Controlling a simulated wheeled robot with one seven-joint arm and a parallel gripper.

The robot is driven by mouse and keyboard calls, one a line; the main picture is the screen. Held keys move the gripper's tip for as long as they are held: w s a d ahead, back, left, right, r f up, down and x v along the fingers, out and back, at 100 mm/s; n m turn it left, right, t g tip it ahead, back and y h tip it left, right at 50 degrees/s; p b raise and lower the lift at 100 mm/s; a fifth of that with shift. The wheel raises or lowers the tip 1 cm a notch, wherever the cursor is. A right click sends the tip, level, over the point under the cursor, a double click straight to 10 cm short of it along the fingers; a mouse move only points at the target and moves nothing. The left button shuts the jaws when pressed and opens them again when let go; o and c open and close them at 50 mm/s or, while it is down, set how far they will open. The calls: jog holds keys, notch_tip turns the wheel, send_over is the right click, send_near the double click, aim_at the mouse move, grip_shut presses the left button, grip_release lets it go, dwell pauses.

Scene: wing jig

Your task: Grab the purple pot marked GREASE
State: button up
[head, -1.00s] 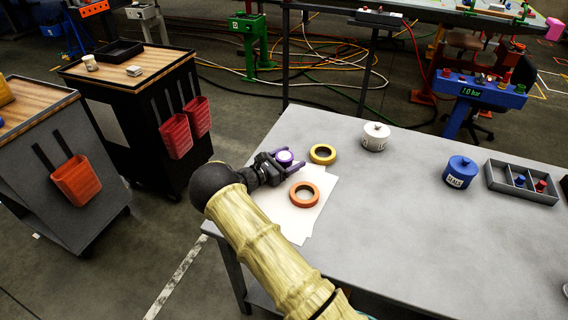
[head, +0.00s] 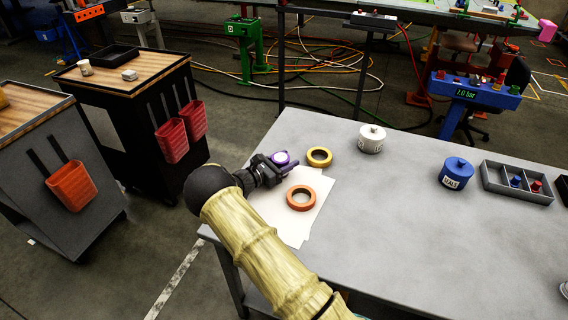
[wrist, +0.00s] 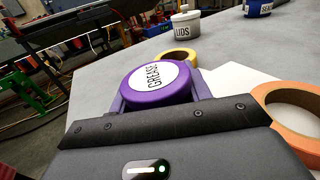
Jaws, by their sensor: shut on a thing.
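The purple pot (wrist: 157,83) has a white top label reading GREASE and sits between the fingers of my gripper in the wrist view. In the head view the pot (head: 281,158) is at the left part of the grey table, beside the yellow tape ring. My gripper (head: 283,163) is shut on the pot, with a purple finger on either side of it. The pot's lower part is hidden by the gripper body in the wrist view. I cannot tell whether the pot touches the table.
An orange tape ring (head: 301,198) lies on white paper (head: 287,227), close to my gripper. A yellow tape ring (head: 319,157), a white pot (head: 371,139), a blue pot (head: 456,173) and a grey divided tray (head: 517,196) stand on the table (head: 400,235). The table's middle is clear.

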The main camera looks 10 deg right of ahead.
notch_tip(320, 180, up, 9)
jog(key=shift+r, duration=0.15)
dwell(0.7)
